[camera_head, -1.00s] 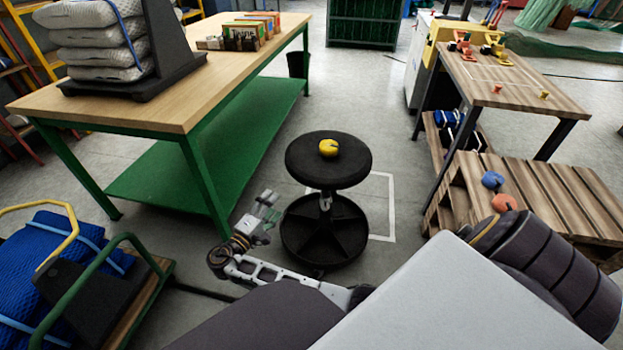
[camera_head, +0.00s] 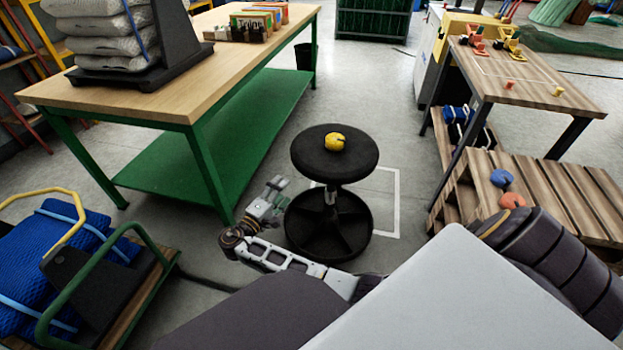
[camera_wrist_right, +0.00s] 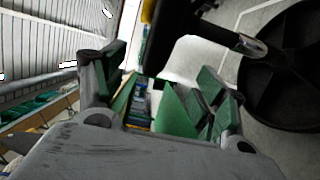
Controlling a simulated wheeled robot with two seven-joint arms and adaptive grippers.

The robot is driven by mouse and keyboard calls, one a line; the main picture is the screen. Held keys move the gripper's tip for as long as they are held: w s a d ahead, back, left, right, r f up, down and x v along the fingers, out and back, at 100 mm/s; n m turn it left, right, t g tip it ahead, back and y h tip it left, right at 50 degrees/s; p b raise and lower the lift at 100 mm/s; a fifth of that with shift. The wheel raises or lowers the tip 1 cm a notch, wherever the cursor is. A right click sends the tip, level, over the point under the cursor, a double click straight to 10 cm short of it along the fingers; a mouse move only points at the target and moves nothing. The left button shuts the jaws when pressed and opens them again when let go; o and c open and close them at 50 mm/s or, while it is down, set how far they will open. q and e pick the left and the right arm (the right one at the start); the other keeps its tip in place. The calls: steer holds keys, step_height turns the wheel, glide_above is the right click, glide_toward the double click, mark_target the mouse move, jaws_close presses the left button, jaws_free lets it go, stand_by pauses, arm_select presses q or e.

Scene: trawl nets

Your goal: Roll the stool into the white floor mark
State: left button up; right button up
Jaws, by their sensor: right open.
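The black round stool (camera_head: 312,160) stands upright on the floor, with a yellow object (camera_head: 334,142) on its seat. The white floor mark (camera_head: 397,205) is a thin outline showing behind and to the right of the stool. The stool hides its left and front part, so I cannot tell how much of the base is inside. My right gripper (camera_head: 272,200) is open and empty, close to the stool's left side. In the right wrist view its fingers (camera_wrist_right: 162,95) are apart, with the stool's base (camera_wrist_right: 295,75) to the right. My left gripper is not in view.
A green-framed workbench (camera_head: 215,95) stands left, holding sacks and boxes. A pallet (camera_head: 560,190) with blue and orange objects and a wooden table (camera_head: 520,85) stand right. A cart (camera_head: 130,310) with blue bundles is lower left. Floor beyond the mark looks clear.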

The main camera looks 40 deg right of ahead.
mark_target(301, 171)
steer(key=b+x, duration=0.1)
steer(key=x, duration=1.1)
steer(key=shift+w+d, duration=0.15)
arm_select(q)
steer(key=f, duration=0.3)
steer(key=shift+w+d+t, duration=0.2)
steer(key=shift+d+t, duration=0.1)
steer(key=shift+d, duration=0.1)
arm_select(e)
steer(key=shift+w+d, duration=0.1)
steer(key=shift+d, duration=0.15)
steer(key=shift+c, duration=0.2)
jaws_close()
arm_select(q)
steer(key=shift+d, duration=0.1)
arm_select(e)
steer(key=shift+d, duration=0.1)
